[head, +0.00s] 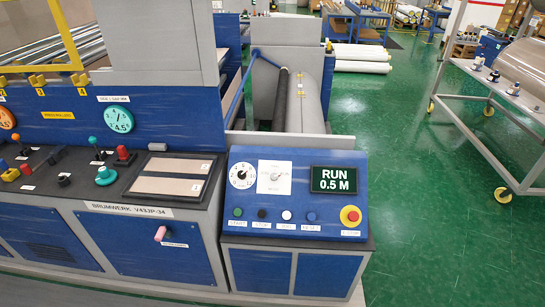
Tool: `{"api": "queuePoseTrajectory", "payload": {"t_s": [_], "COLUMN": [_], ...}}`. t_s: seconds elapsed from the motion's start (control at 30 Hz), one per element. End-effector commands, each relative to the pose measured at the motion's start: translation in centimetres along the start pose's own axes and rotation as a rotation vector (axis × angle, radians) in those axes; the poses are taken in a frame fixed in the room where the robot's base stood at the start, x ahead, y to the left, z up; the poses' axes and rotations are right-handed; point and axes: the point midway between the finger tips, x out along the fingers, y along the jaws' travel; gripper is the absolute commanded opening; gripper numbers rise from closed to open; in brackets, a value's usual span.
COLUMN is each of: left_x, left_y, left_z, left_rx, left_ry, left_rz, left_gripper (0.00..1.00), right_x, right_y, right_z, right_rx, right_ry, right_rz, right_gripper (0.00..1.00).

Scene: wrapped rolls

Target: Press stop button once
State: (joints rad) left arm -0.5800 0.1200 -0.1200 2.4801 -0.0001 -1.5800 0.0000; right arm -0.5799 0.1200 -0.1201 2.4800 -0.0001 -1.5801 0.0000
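The blue control panel (250,200) of a machine stands at the picture's lower middle. Its lower edge has a row of small buttons: green (238,212), black (262,213), white (286,215) and blue (311,217). White labels below them are small; the one under the black button seems to read STOP. A red mushroom button on a yellow ring (351,216) sits at the right end, above a label that is hard to read. A black display (334,179) reads "RUN 0.5 M". Neither gripper is in view.
A wider console (110,185) with levers, knobs and a round gauge adjoins on the left. A roller (304,98) lies behind the panel. A wheeled metal cart (500,100) stands at the right. The green floor (430,220) between is clear.

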Motion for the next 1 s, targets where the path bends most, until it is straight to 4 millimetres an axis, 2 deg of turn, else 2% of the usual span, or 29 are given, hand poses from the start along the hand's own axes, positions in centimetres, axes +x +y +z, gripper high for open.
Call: {"api": "queuePoseTrajectory", "payload": {"t_s": [0.03,0.2,1.0], "left_x": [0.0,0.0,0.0], "left_y": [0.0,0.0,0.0], "left_z": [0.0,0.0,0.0], "left_rx": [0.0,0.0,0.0], "left_ry": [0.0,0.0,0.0], "left_rz": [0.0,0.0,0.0], "left_gripper": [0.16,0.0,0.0], "right_x": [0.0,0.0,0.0], "right_y": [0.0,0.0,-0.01], "right_z": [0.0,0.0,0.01], "right_rx": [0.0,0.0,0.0], "right_ry": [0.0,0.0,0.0], "right_rz": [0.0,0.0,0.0], "right_gripper": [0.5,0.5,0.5]}}
